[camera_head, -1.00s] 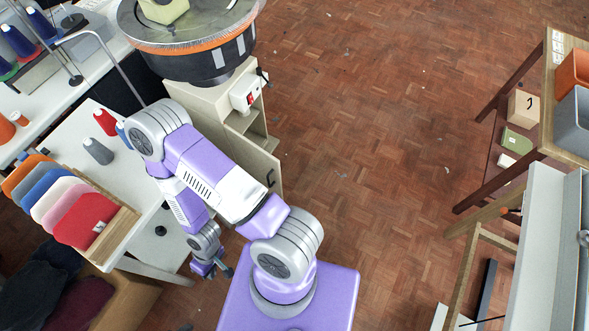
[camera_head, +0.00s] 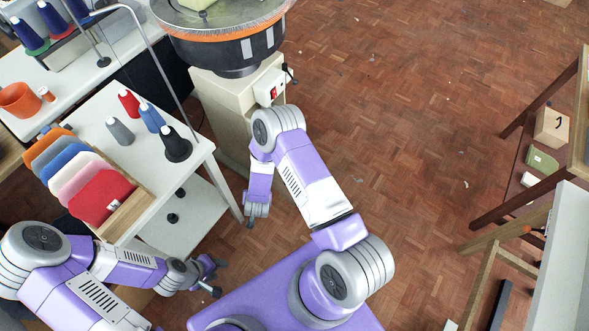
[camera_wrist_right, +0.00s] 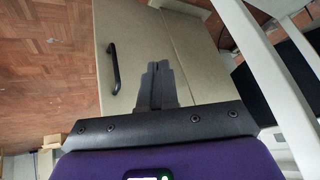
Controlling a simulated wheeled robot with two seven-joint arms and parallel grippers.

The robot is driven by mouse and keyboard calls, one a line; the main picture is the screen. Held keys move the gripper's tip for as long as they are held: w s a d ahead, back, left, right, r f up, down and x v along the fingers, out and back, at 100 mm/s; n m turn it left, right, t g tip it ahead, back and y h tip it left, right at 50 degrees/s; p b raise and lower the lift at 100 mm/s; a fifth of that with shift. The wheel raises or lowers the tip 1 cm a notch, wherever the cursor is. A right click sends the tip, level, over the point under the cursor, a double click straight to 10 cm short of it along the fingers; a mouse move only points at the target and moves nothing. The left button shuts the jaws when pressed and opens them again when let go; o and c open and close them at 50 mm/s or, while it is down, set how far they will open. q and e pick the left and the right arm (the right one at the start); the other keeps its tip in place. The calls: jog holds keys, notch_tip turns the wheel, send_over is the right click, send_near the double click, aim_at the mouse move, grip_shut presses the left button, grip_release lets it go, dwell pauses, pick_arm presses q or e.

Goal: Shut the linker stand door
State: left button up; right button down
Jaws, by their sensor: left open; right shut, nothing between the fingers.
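The linker stand (camera_head: 228,108) is a beige cabinet under the round linker machine. My right arm covers its door side in the head view. In the right wrist view the beige door (camera_wrist_right: 130,50) with its black bar handle (camera_wrist_right: 113,68) lies in front of my right gripper (camera_wrist_right: 157,68). That gripper is shut and empty, its tips over the panel to the right of the handle; contact cannot be told. A seam separates the door from another beige panel; whether it is fully shut cannot be told. My left gripper (camera_head: 218,278) is open and empty, low beside the white table.
A white table (camera_head: 176,165) with yarn cones and a tray of coloured pieces (camera_head: 85,180) stands left of the stand. A wooden rack (camera_head: 530,115) with boxes and a grey panel are at the right.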

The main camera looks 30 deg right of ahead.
jog(key=w+d+f+m+t+h+b, duration=0.1)
jog(key=w+d+f+m+h+b, duration=0.1)
jog(key=w+d+m+h, duration=0.3)
jog(key=s+a+r+m+g+h+b, duration=0.25)
jog(key=s+h, duration=0.35)
jog(key=h, duration=0.4)
jog(key=b+x, duration=0.1)
jog(key=x, duration=1.3)
jog(key=shift+s+m+g, duration=0.15)
jog(key=shift+m+g, duration=0.1)
